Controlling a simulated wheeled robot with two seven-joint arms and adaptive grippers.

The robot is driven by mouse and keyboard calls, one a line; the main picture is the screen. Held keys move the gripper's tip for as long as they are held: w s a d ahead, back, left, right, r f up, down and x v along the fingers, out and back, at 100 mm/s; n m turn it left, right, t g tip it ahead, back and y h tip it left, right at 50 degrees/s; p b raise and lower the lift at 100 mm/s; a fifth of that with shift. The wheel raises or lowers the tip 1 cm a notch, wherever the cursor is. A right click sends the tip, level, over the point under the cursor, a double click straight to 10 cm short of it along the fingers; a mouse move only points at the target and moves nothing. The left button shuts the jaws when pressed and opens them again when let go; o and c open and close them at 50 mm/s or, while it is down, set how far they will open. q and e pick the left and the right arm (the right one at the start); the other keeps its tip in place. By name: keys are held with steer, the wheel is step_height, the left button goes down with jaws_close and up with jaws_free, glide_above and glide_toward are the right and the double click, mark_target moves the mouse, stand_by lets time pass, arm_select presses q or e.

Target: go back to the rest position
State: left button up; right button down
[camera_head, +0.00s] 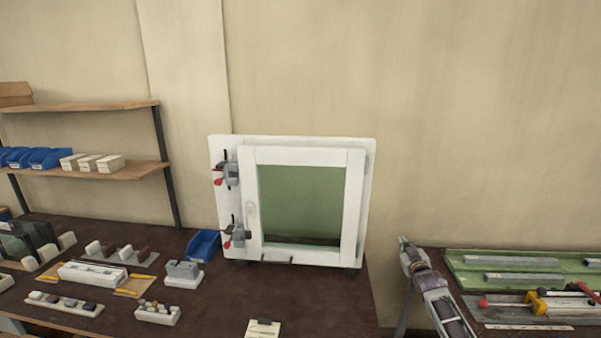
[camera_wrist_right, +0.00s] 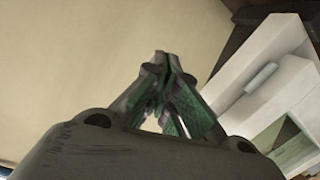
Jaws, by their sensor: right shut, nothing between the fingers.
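My right gripper (camera_head: 404,243) is at the lower right of the head view, raised in front of the gap between the two benches. Its fingers point up and hold nothing. In the right wrist view the fingertips (camera_wrist_right: 172,62) meet, so it is shut and empty. My left gripper is not in the head view. A white framed cabinet (camera_head: 300,151) with a green window stands upright on the dark bench, left of my right gripper and apart from it. Part of the cabinet (camera_wrist_right: 245,75) also shows at the right of the wrist view.
Red-tipped clamps (camera_head: 231,174) sit on the cabinet's left side. The dark bench (camera_head: 310,305) holds a blue bin (camera_head: 203,246) and several small fixtures. A green tray (camera_head: 470,270) with metal profiles lies on the right bench, close to my right arm. A shelf (camera_head: 120,107) stands at left.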

steer(key=s+a+f+g, duration=0.15)
steer(key=s+f, duration=0.35)
steer(key=f, duration=0.7)
steer(key=s+a+f+g, duration=0.1)
steer(key=s+f+g, duration=0.3)
steer(key=f, duration=0.9)
steer(key=s+a+f+g, duration=0.2)
steer(key=s+f, duration=1.6)
steer(key=f, duration=0.1)
steer(key=s+a+f+g+y, duration=0.1)
steer(key=s+a+f+g, duration=0.1)
steer(key=s+f, duration=0.7)
steer(key=s+a+f+g, duration=0.2)
steer(key=s+f, duration=0.3)
steer(key=s, duration=0.7)
steer(key=s+a+f+g, duration=0.1)
steer(key=s+f+g, duration=0.1)
steer(key=s, duration=1.1)
steer(key=s+a+f+g, duration=0.2)
steer(key=s+f, duration=0.2)
steer(key=s, duration=1)
steer(key=shift+s+a+f+m, duration=0.15)
steer(key=shift+a+f+m, duration=0.05)
steer(key=shift+a+m, duration=0.1)
steer(key=shift+f, duration=0.15)
step_height(320, 180, down, 4)
steer(key=b, duration=0.4)
steer(key=shift+f+b, duration=0.15)
steer(key=shift+b, duration=0.25)
